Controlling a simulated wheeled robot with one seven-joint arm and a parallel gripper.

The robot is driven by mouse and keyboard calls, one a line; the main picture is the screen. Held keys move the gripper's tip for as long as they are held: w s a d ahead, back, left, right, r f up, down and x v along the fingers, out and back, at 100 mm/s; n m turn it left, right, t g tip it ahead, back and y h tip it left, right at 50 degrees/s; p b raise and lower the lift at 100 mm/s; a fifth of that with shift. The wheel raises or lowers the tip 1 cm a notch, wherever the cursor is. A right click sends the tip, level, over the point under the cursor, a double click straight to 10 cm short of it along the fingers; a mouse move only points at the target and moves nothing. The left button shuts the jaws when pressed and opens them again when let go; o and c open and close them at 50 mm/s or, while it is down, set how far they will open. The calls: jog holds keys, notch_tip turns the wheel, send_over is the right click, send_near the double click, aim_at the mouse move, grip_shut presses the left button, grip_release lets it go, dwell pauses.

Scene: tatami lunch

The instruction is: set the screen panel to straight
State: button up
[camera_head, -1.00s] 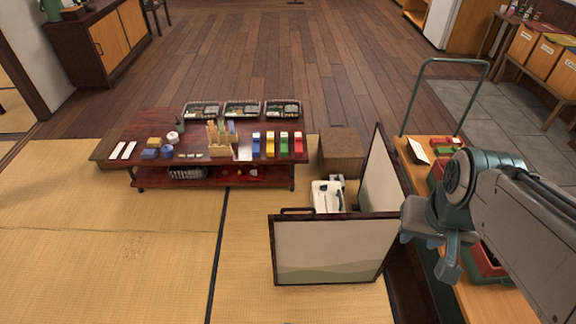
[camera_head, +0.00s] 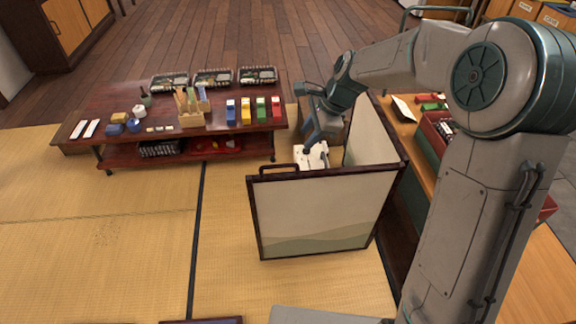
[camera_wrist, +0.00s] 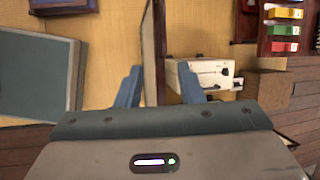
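The screen panel (camera_head: 325,212) is a low two-leaf screen with dark frames and pale faces, standing on the tatami. Its front leaf has a handle (camera_head: 278,169) at the top left; its other leaf (camera_head: 371,132) runs back from the right corner, so the leaves stand at a marked angle. My gripper (camera_head: 311,140) appears just above the front leaf's top edge, pointing down. In the wrist view, my gripper (camera_wrist: 160,85) is open, and a thin leaf edge (camera_wrist: 153,45) appears between the fingers, with gaps both sides. Whether it is within their reach, I cannot tell.
A white appliance (camera_head: 310,157) stands close behind the front leaf, partly hidden. The low red table (camera_head: 105,97) with trays and boxes is at the left. A wooden counter (camera_head: 545,268) with red boxes lies right of the screen. Tatami (camera_head: 95,240) at the front left is clear.

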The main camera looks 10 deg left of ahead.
aim_at(284, 165)
jog(key=x, duration=0.5)
jog(key=b+x, duration=0.1)
jog(key=x, duration=0.3)
jog(key=b+x, duration=0.1)
jog(key=x, duration=0.4)
jog(key=shift+w+a+f, duration=0.15)
jog(key=shift+w+a, duration=0.05)
jog(key=shift+a, duration=0.2)
jog(key=shift+d, duration=0.1)
grip_shut()
